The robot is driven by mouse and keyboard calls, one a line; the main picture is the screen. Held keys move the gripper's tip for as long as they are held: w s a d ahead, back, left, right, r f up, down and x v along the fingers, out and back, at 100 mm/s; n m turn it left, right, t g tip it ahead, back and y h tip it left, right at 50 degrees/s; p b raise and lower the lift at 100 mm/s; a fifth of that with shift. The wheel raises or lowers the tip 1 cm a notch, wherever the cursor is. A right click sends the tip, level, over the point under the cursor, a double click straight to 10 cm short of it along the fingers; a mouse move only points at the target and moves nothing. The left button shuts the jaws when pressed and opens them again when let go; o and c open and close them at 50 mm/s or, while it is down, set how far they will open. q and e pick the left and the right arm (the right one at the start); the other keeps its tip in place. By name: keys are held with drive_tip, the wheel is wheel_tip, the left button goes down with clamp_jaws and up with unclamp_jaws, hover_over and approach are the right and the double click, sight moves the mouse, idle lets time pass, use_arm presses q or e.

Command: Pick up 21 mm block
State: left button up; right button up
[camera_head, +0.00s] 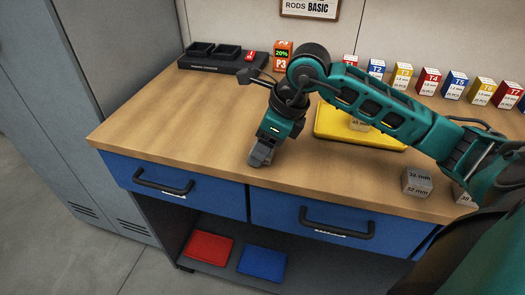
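My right gripper (261,154) points down over the front edge of the wooden bench top (190,120), left of the yellow tray (325,122). Its grey fingers are small and seen from above, and I cannot tell whether they are open, shut or around something. No block marked 21 mm can be made out. A grey block marked 32 mm (417,182) stands at the right of the bench. Another grey block (464,197) is beside it, partly covered by my arm. A block with an unclear label (359,125) is on the yellow tray, partly behind my arm. My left gripper is out of view.
Several labelled rod boxes (429,80) line the wall. Blue drawers (175,183) and a shelf with red (208,246) and blue trays (262,262) are below. The left bench top is clear.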

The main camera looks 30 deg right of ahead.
drive_tip(key=c, duration=0.8)
drive_tip(key=shift+r, duration=0.15)
drive_tip(key=shift+c, duration=0.2)
